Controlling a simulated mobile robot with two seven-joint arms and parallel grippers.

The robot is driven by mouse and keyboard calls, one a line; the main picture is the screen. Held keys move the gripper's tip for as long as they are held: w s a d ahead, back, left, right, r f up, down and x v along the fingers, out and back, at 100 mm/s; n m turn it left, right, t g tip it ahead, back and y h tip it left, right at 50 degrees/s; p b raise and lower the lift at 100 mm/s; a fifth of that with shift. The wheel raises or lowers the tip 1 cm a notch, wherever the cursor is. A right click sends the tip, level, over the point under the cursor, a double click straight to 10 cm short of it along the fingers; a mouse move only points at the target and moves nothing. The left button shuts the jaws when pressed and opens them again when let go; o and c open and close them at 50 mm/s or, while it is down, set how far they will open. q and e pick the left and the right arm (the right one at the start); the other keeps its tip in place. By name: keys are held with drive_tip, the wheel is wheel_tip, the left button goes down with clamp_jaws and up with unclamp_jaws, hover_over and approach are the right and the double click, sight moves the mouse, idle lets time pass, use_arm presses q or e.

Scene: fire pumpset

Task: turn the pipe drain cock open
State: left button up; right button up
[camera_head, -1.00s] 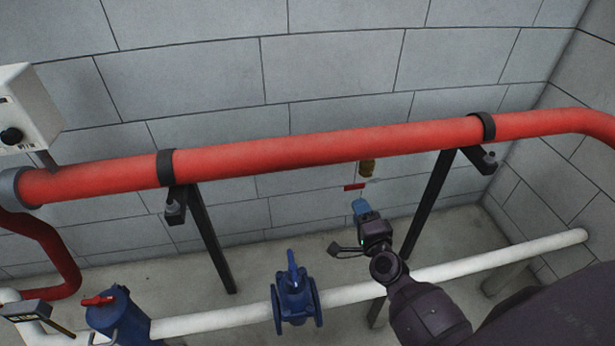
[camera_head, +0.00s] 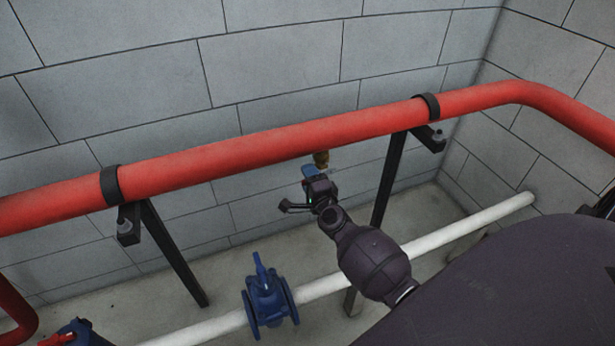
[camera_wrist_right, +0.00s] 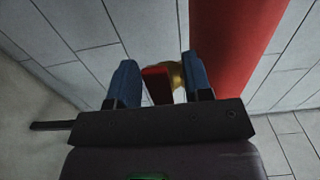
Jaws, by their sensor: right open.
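The brass drain cock (camera_head: 321,158) hangs from the underside of the red pipe (camera_head: 270,145) in the head view. My right gripper (camera_head: 311,170) is just below it, and its blue fingers hide the cock's lower part and handle there. In the right wrist view the gripper (camera_wrist_right: 164,84) is open, with one blue finger on each side of the red handle (camera_wrist_right: 157,84). The brass body (camera_wrist_right: 177,76) shows behind the handle, close to the right finger. I cannot tell whether either finger touches the handle. My left gripper is out of view.
Black brackets (camera_head: 112,186) carry the red pipe along the grey block wall (camera_head: 275,70). Below run a white pipe (camera_head: 440,243) and a blue valve (camera_head: 268,295). A red-handled blue valve (camera_head: 78,335) is at the lower left edge.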

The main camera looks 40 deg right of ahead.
drive_tip(key=shift+w+d, duration=0.1)
drive_tip(key=shift+w, duration=0.25)
drive_tip(key=shift+c, duration=0.2)
clamp_jaws()
